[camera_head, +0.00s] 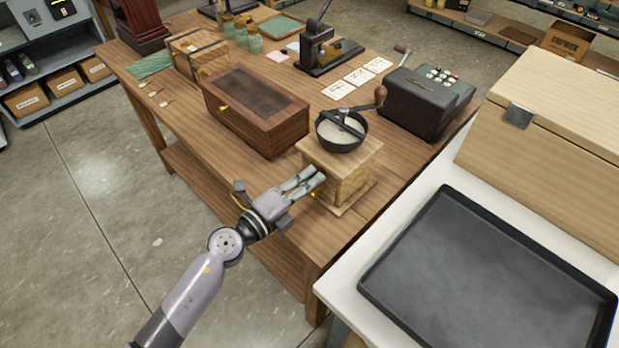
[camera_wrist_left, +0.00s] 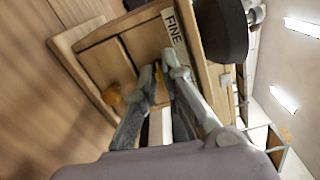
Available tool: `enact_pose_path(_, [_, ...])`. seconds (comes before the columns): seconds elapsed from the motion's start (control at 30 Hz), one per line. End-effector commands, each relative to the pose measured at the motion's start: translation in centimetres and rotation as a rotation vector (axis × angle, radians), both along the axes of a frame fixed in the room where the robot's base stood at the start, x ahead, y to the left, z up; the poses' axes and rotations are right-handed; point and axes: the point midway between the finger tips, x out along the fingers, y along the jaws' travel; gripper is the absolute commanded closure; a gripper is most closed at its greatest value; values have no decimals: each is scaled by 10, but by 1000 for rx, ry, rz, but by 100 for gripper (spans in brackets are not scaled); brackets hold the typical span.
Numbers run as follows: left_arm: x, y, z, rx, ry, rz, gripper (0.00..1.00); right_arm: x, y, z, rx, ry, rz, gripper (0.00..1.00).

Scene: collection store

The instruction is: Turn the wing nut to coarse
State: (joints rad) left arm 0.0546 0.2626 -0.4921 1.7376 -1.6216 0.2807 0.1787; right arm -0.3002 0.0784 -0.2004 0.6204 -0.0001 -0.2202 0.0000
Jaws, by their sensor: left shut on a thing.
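The wooden coffee grinder (camera_head: 349,182), with a dark bowl and crank on top, stands at the front corner of the wooden table. In the left wrist view its front face (camera_wrist_left: 140,43) shows a label reading FINE (camera_wrist_left: 174,28) and a round drawer knob (camera_wrist_left: 112,95). My left gripper (camera_head: 318,176) is at this face, shut on the wing nut, beside the knob and below the label. The fingers (camera_wrist_left: 160,75) hide the wing nut, so its angle cannot be told. No coarse marking can be made out. My right gripper is not in view.
A dark wooden box (camera_head: 255,108) stands left of the grinder. A dark machine with keys (camera_head: 425,105) is behind it at the right. A black tray (camera_head: 490,270) lies on a white surface at the right.

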Motion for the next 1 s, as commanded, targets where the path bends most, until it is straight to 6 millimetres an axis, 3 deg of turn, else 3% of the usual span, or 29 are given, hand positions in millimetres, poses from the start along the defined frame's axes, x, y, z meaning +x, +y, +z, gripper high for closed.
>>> enact_pose_path(0.5, [0,0,0,322,-322,0,100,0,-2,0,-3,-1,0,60])
enact_pose_path(1.0, [0,0,1,459,-460,-1,100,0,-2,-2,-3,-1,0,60])
